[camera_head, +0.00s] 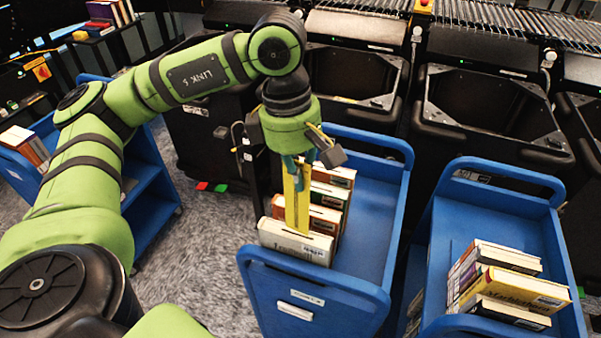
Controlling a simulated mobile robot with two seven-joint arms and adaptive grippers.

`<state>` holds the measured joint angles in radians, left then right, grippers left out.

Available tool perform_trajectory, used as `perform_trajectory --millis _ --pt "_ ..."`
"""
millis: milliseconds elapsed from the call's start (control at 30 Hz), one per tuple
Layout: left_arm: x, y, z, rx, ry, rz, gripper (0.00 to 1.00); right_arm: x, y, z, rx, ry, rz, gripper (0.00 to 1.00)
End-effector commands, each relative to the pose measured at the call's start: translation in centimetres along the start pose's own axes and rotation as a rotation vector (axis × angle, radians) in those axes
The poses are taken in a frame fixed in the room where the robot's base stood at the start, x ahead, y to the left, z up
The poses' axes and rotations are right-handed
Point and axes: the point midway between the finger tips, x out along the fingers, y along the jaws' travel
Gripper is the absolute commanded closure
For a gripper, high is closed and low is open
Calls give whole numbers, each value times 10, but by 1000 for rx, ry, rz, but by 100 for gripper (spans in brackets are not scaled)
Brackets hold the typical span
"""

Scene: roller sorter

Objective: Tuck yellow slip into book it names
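My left gripper (299,170) points straight down over the middle blue cart (371,211). Its fingers are closed on the top of a yellow slip (298,208), which hangs upright below them. A row of books stands on this cart, with a white book (294,242) at the near end. The slip's lower end meets the white book's top edge in the picture; I cannot tell whether it is between pages or only in front of other books. Behind stand an orange-and-white book (323,217) and several others, partly hidden by the slip and gripper. Writing on the slip is not readable. My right gripper is not in view.
A right blue cart (480,206) holds a stack of books, including a yellow one (519,289). A left blue cart (149,177) also carries books (26,147). Black bins (490,105) line the back below a roller conveyor (487,16). The middle cart's right side is bare.

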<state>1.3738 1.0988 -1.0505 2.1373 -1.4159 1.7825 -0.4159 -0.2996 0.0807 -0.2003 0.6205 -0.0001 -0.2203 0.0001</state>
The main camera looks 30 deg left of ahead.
Motion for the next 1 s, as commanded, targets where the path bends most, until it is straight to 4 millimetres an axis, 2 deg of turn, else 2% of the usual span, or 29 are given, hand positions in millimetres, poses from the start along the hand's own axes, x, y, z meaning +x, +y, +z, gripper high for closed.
perform_trajectory --millis 1000 --pt "0 0 0 0 0 0 100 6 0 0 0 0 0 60"
